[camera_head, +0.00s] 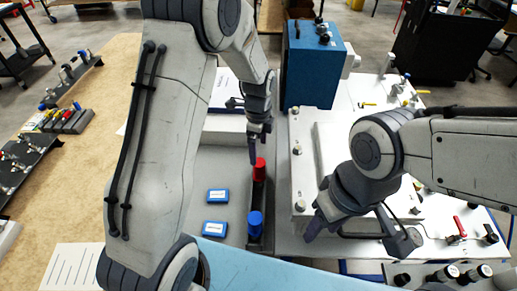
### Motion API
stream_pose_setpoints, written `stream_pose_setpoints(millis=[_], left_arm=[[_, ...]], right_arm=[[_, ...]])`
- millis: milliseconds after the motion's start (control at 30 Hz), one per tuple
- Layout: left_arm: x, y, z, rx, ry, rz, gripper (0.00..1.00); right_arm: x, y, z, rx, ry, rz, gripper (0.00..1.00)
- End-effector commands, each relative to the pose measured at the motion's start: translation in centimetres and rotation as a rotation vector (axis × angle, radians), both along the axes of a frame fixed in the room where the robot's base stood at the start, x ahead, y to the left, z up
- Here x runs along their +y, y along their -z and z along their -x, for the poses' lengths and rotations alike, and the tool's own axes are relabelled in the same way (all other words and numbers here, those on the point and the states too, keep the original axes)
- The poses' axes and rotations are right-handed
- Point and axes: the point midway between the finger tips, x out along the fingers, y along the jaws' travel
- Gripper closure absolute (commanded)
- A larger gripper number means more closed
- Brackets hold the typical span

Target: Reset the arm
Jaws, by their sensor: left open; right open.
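My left arm reaches in from the left and bends over, so my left gripper (256,140) hangs above the grey work surface near the middle. It is open and nothing shows in it. A red-topped cylinder (259,170) stands just below it in a dark holder, and a blue-topped cylinder (255,222) stands nearer to me in the same row. My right arm comes in from the right. My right gripper (358,232) is open and empty, its fingers spread over the front part of the white panel (305,160).
Two small blue boxes (218,196) lie left of the cylinders. A tall blue box (312,65) stands at the back. Racks of small parts (68,120) line the wooden table on the left. A red-handled clamp (459,228) and other fittings sit at the right.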

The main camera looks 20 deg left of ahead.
Motion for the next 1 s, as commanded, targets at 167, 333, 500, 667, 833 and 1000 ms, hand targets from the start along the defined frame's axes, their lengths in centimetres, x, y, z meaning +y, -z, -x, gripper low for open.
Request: stream_pose_setpoints(millis=[167, 333, 500, 667, 833, 1000], left_arm=[[0.0, 0.0, 0.0, 0.000, 0.000, 0.000, 0.00], [-0.4, -0.4, 0.2, -0.003, -0.012, 0.001, 0.00], [-3.9, -4.1, 3.5, -0.013, -0.156, 0.014, 0.00], [-8.1, -9.0, 10.7, -0.011, -0.424, 0.039, 0.00], [-9.9, -12.1, 19.1, 0.010, -0.713, 0.064, 0.00], [-9.7, -13.1, 24.6, 0.035, -0.919, 0.076, 0.00]], right_arm=[[0.0, 0.0, 0.0, 0.000, 0.000, 0.000, 0.50], [0.0, 0.0, 0.0, 0.000, 0.000, 0.000, 0.50], [0.0, 0.0, 0.0, 0.000, 0.000, 0.000, 0.50], [0.0, 0.1, 0.0, 0.000, 0.000, 0.000, 0.50], [0.0, 0.2, 0.0, 0.000, 0.000, 0.000, 0.50], [0.0, 0.2, 0.0, 0.000, 0.000, 0.000, 0.50]])
